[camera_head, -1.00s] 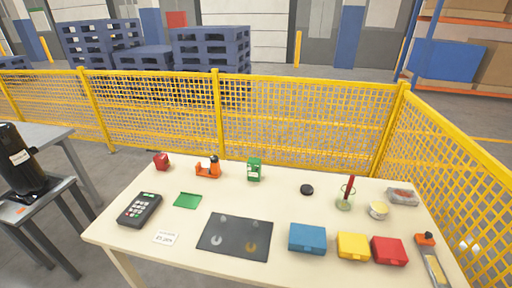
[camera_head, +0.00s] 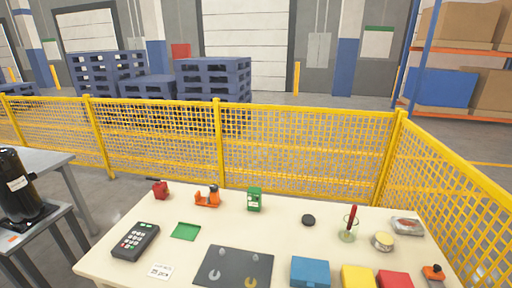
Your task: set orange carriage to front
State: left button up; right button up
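A small orange carriage (camera_head: 433,271) with a dark knob sits at the far end of a narrow grey rail (camera_head: 437,284) on the right side of the table. Most of the rail is cut off by the bottom edge of the picture. Neither of my grippers shows in the head view.
The cream table (camera_head: 300,234) also holds a blue box (camera_head: 310,272), a yellow box (camera_head: 357,278), a red box (camera_head: 394,281), a dark mat (camera_head: 233,268), a keypad device (camera_head: 135,240) and an orange tool (camera_head: 208,198). A yellow mesh fence (camera_head: 300,150) stands behind.

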aim_at(435, 273)
jog(key=z, duration=1.65)
